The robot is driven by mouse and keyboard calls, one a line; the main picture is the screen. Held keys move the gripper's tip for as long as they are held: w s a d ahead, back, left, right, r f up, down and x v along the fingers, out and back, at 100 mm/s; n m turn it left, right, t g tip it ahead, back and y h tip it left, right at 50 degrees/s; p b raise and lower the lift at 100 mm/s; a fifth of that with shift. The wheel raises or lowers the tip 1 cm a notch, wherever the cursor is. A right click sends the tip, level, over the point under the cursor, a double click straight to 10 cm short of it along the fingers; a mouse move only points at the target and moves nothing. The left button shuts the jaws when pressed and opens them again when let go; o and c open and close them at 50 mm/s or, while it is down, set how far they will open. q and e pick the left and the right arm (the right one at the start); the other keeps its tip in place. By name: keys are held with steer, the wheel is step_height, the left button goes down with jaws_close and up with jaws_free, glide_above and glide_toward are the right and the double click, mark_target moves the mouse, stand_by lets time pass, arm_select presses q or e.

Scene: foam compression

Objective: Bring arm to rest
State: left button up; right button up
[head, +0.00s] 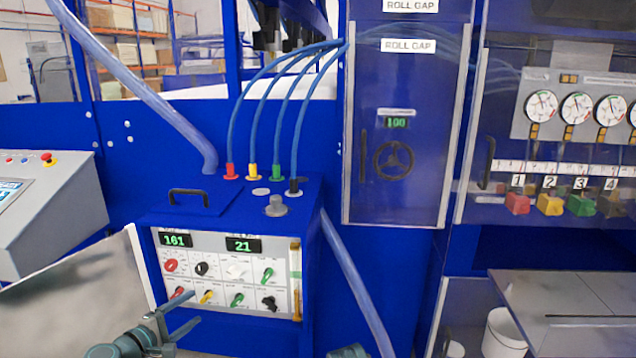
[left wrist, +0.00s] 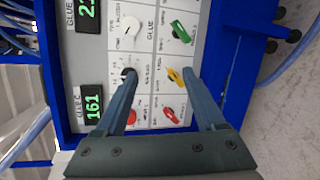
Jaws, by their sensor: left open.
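My left gripper (head: 178,318) is in front of the lower left of the control panel (head: 200,248) in the head view. In the left wrist view the gripper (left wrist: 159,72) is open, with nothing between its two fingers. Its fingers point at the panel; one overlaps the black knob (left wrist: 127,73) and the other ends near the yellow knob (left wrist: 175,75). I cannot tell whether either touches. Only a small teal piece of my own body shows at the bottom middle of the head view; no right fingers show.
The blue box has displays reading 161 (head: 174,240) and 21 (head: 243,245), several knobs, and a black handle (head: 188,191) on top. A grey hose (head: 355,285) runs down its right side. A grey console (head: 45,210) stands left; a white bucket (head: 503,335) stands lower right.

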arm_select(q)
steer(key=s+d+f+m+g+h+p, duration=0.1)
steer(key=s+d+f+m+g, duration=0.2)
steer(key=d, duration=0.4)
steer(key=d+f+m+g+p, duration=0.1)
steer(key=d+f+m+g, duration=0.2)
steer(key=d, duration=0.4)
steer(key=s+d+f+m+g+h+p, duration=0.1)
steer(key=s+d+m+g+p, duration=0.15)
steer(key=d+m, duration=0.35)
steer(key=s+d+f+m+g+y+p, duration=0.1)
steer(key=s+d+m+g+y+p, duration=0.2)
steer(key=s+d+m+g+y, duration=0.3)
steer(key=s+d+m+y, duration=0.1)
steer(key=s+m+y, duration=0.1)
steer(key=s, duration=0.3)
steer(key=shift+d+f+y, duration=0.15)
steer(key=shift+f+y, duration=0.1)
steer(key=shift+y, duration=0.15)
